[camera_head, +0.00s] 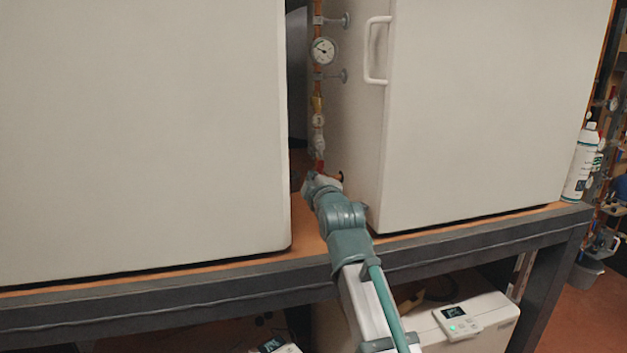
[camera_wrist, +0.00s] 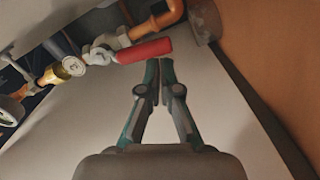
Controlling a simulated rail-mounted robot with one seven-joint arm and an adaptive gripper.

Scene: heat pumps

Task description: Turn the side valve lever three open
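The side valve's red lever (camera_wrist: 143,50) lies just beyond my fingertips in the wrist view, sticking out to the right from a grey metal valve body (camera_wrist: 103,48). In the head view a small part of the red lever (camera_head: 319,167) shows on the pipe between the two white cabinets, above the end of my arm. My gripper (camera_wrist: 160,64) has its two fingertips together with nothing seen between them. The tips are close below the lever's right half; I cannot tell whether they touch it. In the head view the fingers are mostly hidden by my wrist.
A left white cabinet (camera_head: 140,130) and a right white cabinet (camera_head: 480,110) leave a narrow gap around the pipe. A gauge (camera_head: 323,51) sits higher on it. A copper elbow (camera_wrist: 165,17) and a brass fitting (camera_wrist: 70,68) adjoin the valve. A bottle (camera_head: 582,165) stands far right.

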